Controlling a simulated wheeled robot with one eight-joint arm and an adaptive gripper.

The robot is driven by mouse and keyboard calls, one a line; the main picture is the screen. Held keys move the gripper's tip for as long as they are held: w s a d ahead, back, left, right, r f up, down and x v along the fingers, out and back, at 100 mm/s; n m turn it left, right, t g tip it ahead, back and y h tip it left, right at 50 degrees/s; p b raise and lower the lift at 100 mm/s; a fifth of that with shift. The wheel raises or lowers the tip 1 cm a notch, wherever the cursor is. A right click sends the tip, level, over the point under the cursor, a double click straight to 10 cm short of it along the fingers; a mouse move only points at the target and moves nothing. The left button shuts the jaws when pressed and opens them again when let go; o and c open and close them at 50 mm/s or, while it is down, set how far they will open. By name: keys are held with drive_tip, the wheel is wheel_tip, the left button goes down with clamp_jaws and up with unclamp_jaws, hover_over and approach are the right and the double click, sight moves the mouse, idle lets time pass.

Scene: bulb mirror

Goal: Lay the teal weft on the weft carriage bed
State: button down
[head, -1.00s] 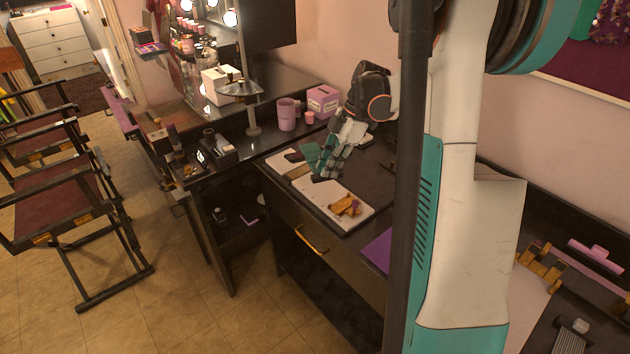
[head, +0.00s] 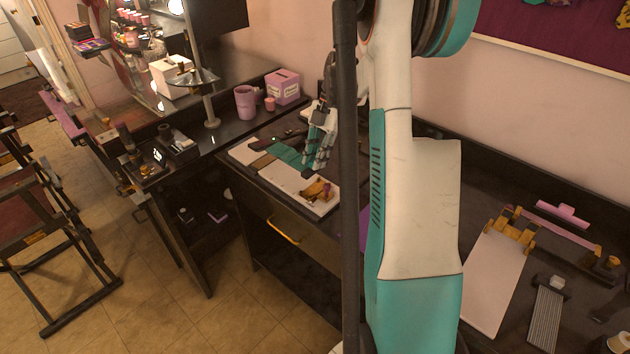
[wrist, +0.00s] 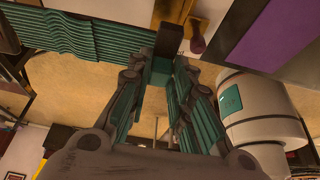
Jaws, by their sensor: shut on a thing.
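My gripper (head: 318,152) is above the left end of the desk, with its fingers pointing down. In the wrist view my gripper (wrist: 163,80) is shut on a dark piece between its tips, which appears to be part of the teal weft. The teal weft (head: 287,153) shows beside the fingers over a long pale board (head: 290,182) with brass fittings. In the wrist view the weft (wrist: 85,40) is a rippled teal sheet at top left. I cannot tell whether it touches the board, or whether this board is the carriage bed.
A second pale board (head: 492,280) with a brass clamp (head: 510,230) lies at the right, beside a grey ribbed piece (head: 546,315) and a pink-handled tool (head: 562,213). A pink mug (head: 245,102) and pink box (head: 284,86) stand behind the left board.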

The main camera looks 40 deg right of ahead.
drive_tip(key=shift+f+b, duration=0.9)
drive_tip(key=shift+f, duration=2.8)
drive_tip(key=shift+f, duration=0.15)
drive_tip(key=c, duration=1.7)
unclamp_jaws()
drive_tip(key=p+v, duration=0.4)
drive_tip(key=v, duration=0.8)
